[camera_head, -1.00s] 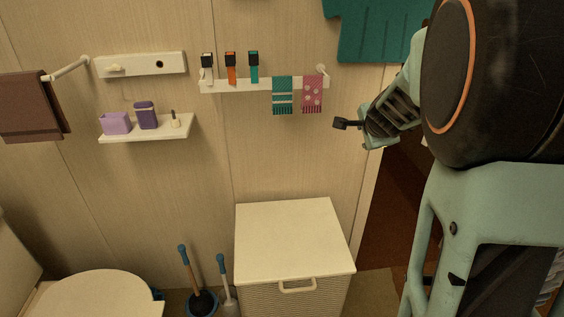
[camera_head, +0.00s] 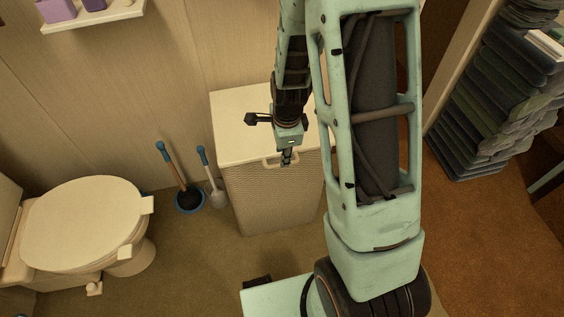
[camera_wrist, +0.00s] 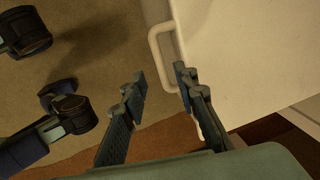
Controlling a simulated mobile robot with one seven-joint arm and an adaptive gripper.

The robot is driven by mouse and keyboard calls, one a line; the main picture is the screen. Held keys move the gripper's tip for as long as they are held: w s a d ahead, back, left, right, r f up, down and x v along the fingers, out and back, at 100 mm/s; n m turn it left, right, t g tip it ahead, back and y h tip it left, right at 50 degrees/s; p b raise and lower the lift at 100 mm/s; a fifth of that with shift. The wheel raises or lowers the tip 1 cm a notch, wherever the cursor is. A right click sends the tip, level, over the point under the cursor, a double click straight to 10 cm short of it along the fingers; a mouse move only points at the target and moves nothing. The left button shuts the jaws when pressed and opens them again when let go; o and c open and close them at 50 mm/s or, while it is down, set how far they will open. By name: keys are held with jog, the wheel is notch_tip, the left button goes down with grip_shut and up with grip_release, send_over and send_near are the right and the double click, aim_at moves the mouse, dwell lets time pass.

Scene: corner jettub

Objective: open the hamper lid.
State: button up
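The hamper (camera_head: 268,195) is a beige woven box against the wall with a flat cream lid (camera_head: 235,122), which lies shut. A loop handle (camera_head: 255,162) sticks out from the lid's front edge. My gripper (camera_head: 287,158) hangs over the lid's front edge, close to the handle's right end. In the wrist view, the gripper (camera_wrist: 161,84) is open with a wide gap. The handle (camera_wrist: 154,48) lies just beyond the gap, and one finger overlaps the edge of the lid (camera_wrist: 250,50). I cannot tell whether that finger touches it. Nothing is held.
A toilet (camera_head: 85,225) stands at the left. A plunger (camera_head: 180,180) and a toilet brush (camera_head: 210,178) stand between it and the hamper. A shelf (camera_head: 95,17) is on the wall. A folded textile stack (camera_head: 490,110) is at the right. Floor (camera_head: 190,255) in front is clear.

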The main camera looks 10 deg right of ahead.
jog(key=f, duration=0.2)
jog(key=w+f+b, duration=0.1)
jog(key=f, duration=0.2)
grip_shut()
jog(key=shift+r, duration=0.1)
dwell(0.3)
